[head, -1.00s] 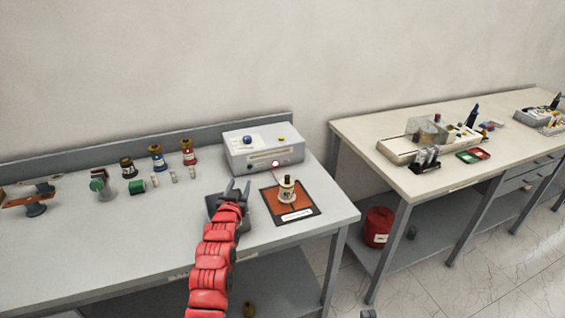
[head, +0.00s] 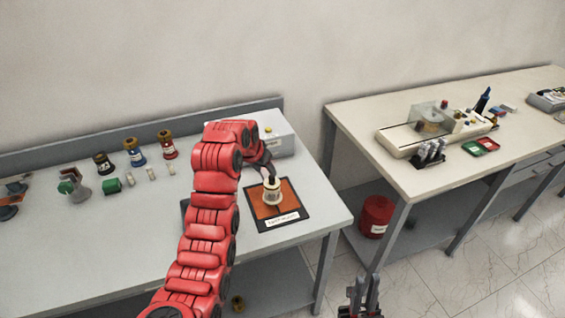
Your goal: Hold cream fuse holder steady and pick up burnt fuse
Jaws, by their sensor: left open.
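The cream fuse holder (head: 271,195) stands upright on the orange work mat (head: 258,208) with a black border. My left gripper (head: 269,181) is open, its dark fingers reaching down at the top of the holder. I cannot tell whether they touch it. The burnt fuse is not clearly visible; the holder's dark top is largely hidden by the fingers. My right gripper (head: 361,290) is empty at the bottom edge, in front of the tables, with its two fingers apart and pointing up.
A grey tester box (head: 277,139) stands behind the mat, partly hidden by my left arm. A beige table (head: 365,124) stands at the right, with a red bin (head: 376,214) below.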

